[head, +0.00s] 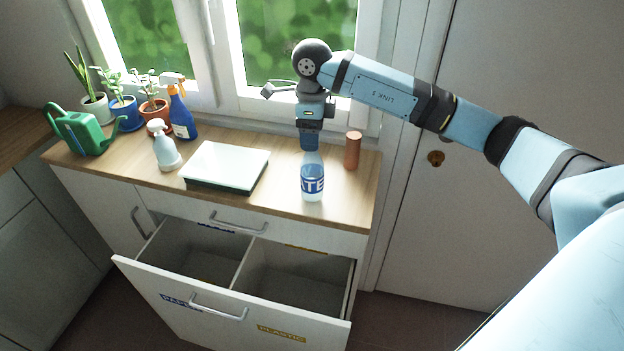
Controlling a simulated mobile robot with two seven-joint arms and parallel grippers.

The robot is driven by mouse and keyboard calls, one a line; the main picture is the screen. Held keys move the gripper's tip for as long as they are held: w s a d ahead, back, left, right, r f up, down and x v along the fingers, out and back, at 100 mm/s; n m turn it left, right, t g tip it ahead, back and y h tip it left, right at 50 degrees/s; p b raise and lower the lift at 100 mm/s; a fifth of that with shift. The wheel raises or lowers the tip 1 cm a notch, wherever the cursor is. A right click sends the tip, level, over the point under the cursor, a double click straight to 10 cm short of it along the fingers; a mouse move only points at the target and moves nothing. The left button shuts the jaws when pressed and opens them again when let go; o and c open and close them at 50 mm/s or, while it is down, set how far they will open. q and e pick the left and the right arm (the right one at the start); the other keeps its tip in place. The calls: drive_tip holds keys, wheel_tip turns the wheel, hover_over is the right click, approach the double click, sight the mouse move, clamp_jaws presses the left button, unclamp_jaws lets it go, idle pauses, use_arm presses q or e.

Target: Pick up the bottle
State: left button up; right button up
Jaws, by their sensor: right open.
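A clear bottle (313,184) with a blue and white label stands upright on the wooden cabinet top (345,205), near its front edge. My right arm comes in from the right, and my right gripper (309,141) points down right above the bottle, in line with its upper part. The gripper is open. The bottle's cap and neck are hidden or merge with the gripper, so I cannot tell whether they touch. My left gripper is not in view.
A white box (226,165) lies left of the bottle, a brown cylinder (352,150) stands right behind it. Spray bottles (164,148), potted plants (124,112) and a green watering can (82,132) stand farther left. Below, a two-compartment drawer (245,262) is pulled open.

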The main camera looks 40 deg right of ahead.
sight(312, 171)
wheel_tip(312, 171, down, 5)
drive_tip(key=shift+d+r+p, duration=0.1)
drive_tip(key=shift+r+p, duration=0.1)
drive_tip(key=shift+p, duration=0.15)
drive_tip(key=c, duration=1.2)
drive_tip(key=shift+r, duration=0.1)
